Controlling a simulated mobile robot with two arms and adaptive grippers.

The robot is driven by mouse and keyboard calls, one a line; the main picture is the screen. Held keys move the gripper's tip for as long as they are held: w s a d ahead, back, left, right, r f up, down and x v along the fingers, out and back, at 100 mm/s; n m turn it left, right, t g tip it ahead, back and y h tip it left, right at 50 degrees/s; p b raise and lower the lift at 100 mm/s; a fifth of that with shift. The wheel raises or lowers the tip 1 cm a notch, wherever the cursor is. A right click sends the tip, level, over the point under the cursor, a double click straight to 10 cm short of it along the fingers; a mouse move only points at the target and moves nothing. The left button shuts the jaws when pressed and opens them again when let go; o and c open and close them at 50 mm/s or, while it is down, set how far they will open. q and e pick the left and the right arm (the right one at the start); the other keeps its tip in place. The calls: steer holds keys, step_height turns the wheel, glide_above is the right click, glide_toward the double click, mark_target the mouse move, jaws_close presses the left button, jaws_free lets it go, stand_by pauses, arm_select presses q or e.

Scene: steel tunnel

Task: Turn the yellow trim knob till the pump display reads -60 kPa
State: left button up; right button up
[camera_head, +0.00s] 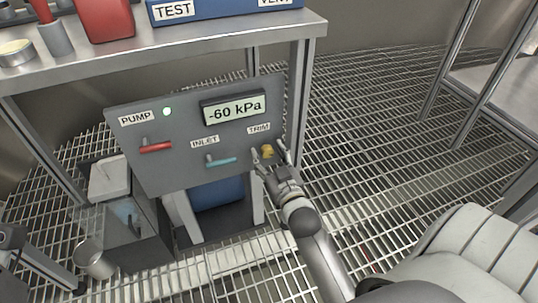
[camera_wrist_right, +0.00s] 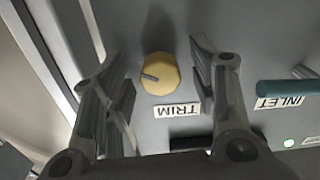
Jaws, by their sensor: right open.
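The yellow trim knob (camera_head: 267,149) sits on the grey pump panel (camera_head: 170,170), below the TRIM label. The pump display (camera_head: 235,109) reads -60 kPa. My right gripper (camera_head: 269,153) is open, its fingers on either side of the knob. In the right wrist view the knob (camera_wrist_right: 160,73) shows between the spread fingers of the gripper (camera_wrist_right: 161,66), with visible gaps on both sides. A dark pointer mark on the knob points left in that view.
A green lamp (camera_head: 167,111) is lit beside the PUMP label. A red handle (camera_head: 156,148) and a blue inlet handle (camera_head: 221,160) stick out from the panel left of the knob. A steel bench top (camera_head: 200,42) overhangs the panel. Open grating floor (camera_head: 370,130) lies to the right.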

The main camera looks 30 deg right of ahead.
steer(key=v, duration=0.7)
steer(key=shift+s, duration=0.2)
